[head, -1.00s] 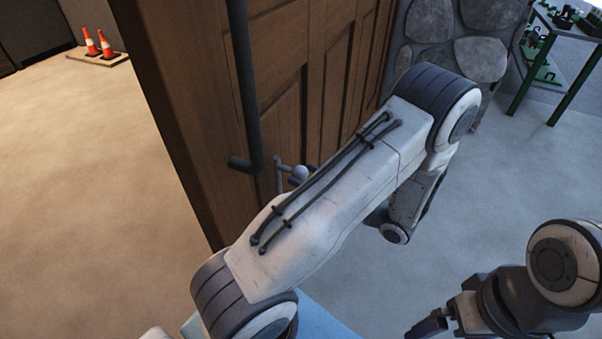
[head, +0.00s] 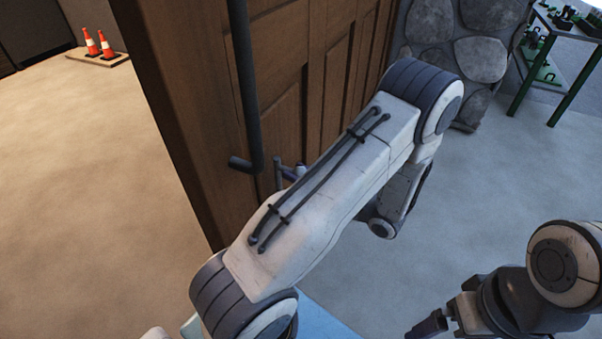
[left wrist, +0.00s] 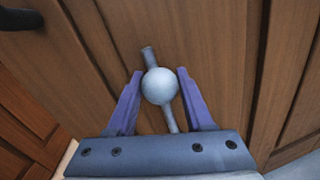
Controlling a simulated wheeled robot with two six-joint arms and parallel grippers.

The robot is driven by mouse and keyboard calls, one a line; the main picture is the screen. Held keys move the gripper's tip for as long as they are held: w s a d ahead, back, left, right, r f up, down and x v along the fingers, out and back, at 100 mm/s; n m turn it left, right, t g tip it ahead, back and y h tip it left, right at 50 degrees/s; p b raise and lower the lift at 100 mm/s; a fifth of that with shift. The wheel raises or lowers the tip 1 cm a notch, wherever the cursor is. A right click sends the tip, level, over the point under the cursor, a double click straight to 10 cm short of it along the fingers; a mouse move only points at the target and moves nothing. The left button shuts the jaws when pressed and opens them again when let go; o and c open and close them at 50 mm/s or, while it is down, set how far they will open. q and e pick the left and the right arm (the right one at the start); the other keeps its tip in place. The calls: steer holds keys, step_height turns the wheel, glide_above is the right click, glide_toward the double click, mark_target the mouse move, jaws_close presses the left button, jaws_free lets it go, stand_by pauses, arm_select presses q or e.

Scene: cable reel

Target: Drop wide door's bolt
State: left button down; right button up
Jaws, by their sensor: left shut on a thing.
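The wide wooden door (head: 300,85) stands in front of me. Its bolt (head: 278,172) is a thin grey rod on the door face, partly hidden by my left arm in the head view. In the left wrist view, the bolt's round grey knob (left wrist: 159,86) sits between the purple fingers of my left gripper (left wrist: 160,84), which is shut on it. The rod shows above and below the knob, tilted in that picture. In the head view only a bit of this gripper (head: 295,172) shows. My right gripper (head: 428,326) is low at the right, away from the door; its jaw opening is unclear.
A long dark pull handle (head: 243,90) runs down the door near its edge, close to the bolt. Two orange cones (head: 98,43) stand at the far left. A stone wall (head: 477,55) and a green-legged bench (head: 541,75) are at the right. The floor between is clear.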

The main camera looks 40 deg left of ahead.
arm_select(q)
step_height(320, 180, down, 7)
steer(key=b, duration=0.2)
steer(key=shift+b, duration=0.4)
steer(key=shift+w+f, duration=0.1)
steer(key=shift+c, duration=1.6)
jaws_free()
steer(key=d, duration=1)
steer(key=shift+w+d, duration=0.2)
steer(key=shift+d, duration=0.1)
